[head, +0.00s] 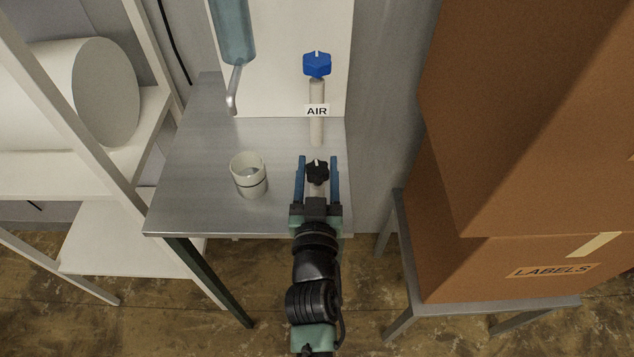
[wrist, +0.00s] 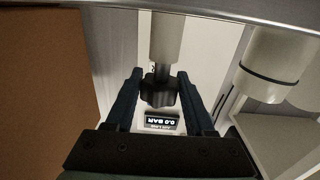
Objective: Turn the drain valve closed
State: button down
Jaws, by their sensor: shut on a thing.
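A black lobed knob (head: 317,175) with a white mark on its top sits on a short pale pipe near the table's front edge. I take it as the drain valve; no label for it is readable. The mark points toward the back. My gripper (head: 318,160) reaches in from the front, with one blue finger on each side of the knob, shut on it. In the wrist view the black knob (wrist: 158,90) sits between the fingertips. A blue knob (head: 317,64) stands farther back on a pipe labelled AIR (head: 317,111).
A pale cup (head: 248,176) stands on the metal table (head: 190,200), left of my gripper. A blue container (head: 233,30) with a spout hangs behind it. A display (wrist: 161,122) reads 0.0 BAR. Large brown boxes (head: 520,180) crowd the right; a white shelf (head: 110,235) stands left.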

jog(key=shift+a+f+m+h+b, duration=0.15)
jog(key=shift+m+h+b, duration=0.55)
jog(key=shift+b, duration=3.05)
jog(key=h+b, duration=0.1)
jog(key=b, duration=0.2)
jog(key=shift+s+m+h+b, duration=0.1)
jog(key=shift+m+h+b, duration=0.2)
jog(key=shift+m+h, duration=0.1)
jog(key=c, duration=0.7)
grip_release()
jog(key=o, duration=0.4)
jog(key=shift+s, duration=0.2)
jog(key=shift+o, duration=0.2)
jog(key=shift+w, duration=0.1)
jog(key=b+v, duration=0.2)
jog(key=v, duration=1.1)
jog(key=shift+r+b, duration=0.3)
jog(key=shift+b, duration=0.05)
